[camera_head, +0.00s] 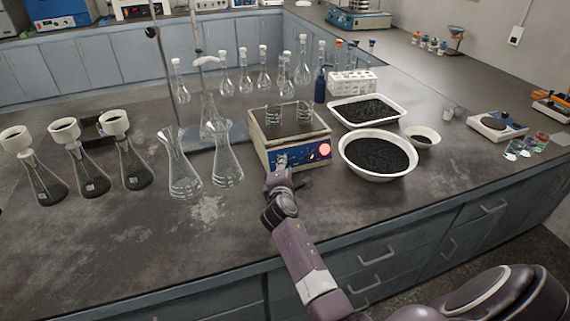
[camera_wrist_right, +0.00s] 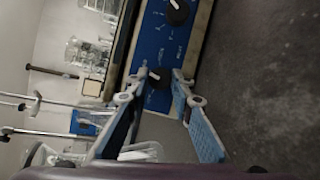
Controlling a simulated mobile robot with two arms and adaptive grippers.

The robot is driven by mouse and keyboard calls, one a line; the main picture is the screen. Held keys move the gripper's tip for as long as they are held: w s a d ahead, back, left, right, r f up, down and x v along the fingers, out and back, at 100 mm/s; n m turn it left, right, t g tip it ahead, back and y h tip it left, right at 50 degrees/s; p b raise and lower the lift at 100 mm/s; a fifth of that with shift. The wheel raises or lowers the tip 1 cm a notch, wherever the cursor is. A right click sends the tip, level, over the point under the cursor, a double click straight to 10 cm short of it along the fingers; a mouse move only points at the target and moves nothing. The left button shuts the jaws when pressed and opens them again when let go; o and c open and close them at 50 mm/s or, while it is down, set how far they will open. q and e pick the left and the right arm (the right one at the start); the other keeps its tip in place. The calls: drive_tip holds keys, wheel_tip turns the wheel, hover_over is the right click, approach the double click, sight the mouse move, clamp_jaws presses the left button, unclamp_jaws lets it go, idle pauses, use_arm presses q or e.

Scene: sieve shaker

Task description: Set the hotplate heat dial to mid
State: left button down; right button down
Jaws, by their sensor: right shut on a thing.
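The hotplate (camera_head: 262,135) stands on the bench with a blue front panel and a round red light or display on its right part. My right gripper (camera_head: 280,161) is at the left part of this panel, and its hand hides the dials there. In the right wrist view the blue panel (camera_wrist_right: 154,40) appears sideways with two black dials with white pointer marks. My right gripper (camera_wrist_right: 157,84) has its fingertips on either side of the nearer dial (camera_wrist_right: 159,75), shut on it. The farther dial (camera_wrist_right: 177,12) is free. The dial labels are too small to read. My left gripper is not in view.
Glass beakers (camera_head: 304,112) stand on the hotplate top. Empty conical flasks (camera_head: 227,165) stand close to its left. A white bowl of dark grains (camera_head: 345,160) and a white tray (camera_head: 335,116) stand to its right. The bench front before the hotplate is clear.

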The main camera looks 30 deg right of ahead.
drive_tip(key=shift+r+m+g+p, duration=0.1)
drive_tip(key=shift+m+g+p, duration=0.25)
drive_tip(key=shift+m, duration=0.55)
drive_tip(key=c, duration=1.7)
unclamp_jaws()
drive_tip(key=shift+s+a, duration=0.1)
drive_tip(key=v, duration=1.1)
drive_tip(key=shift+s+a+r, duration=0.15)
drive_tip(key=shift+s, duration=0.15)
